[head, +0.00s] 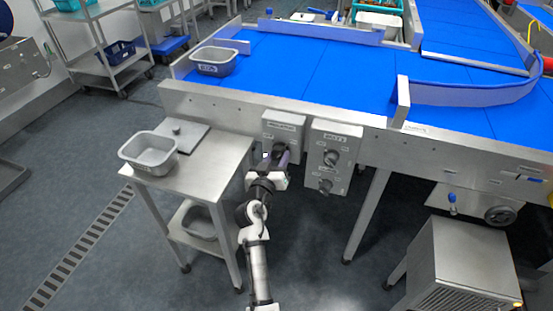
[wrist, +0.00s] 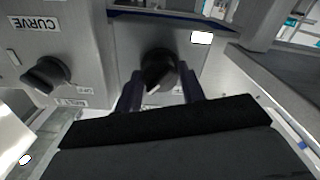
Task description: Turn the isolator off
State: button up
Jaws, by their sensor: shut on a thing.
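The isolator is a small grey box (head: 283,128) with a label on the front of the conveyor frame. Its round black knob (wrist: 158,66) shows in the wrist view, with a pale mark on its lower edge, pointing down and slightly left in that view. My gripper (wrist: 160,88) has one dark finger on each side of the knob and is shut on it. In the head view my gripper (head: 279,155) is at the isolator box and hides the knob.
A second control box (head: 332,155) with two dark knobs is right beside the isolator. A steel side table (head: 205,165) with a grey tub (head: 150,153) stands close to the left of my arm. The blue conveyor belt (head: 300,70) lies above.

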jog(key=n, duration=0.4)
jog(key=shift+p, duration=0.3)
jog(key=n+p, duration=0.1)
jog(key=n, duration=0.3)
jog(key=shift+r, duration=0.1)
jog(key=n+p, duration=0.2)
jog(key=n, duration=0.2)
jog(key=shift+n, duration=0.3)
jog(key=shift+n+p, duration=0.9)
jog(key=shift+n, duration=0.9)
jog(key=o, duration=1)
jog(key=shift+s, duration=0.15)
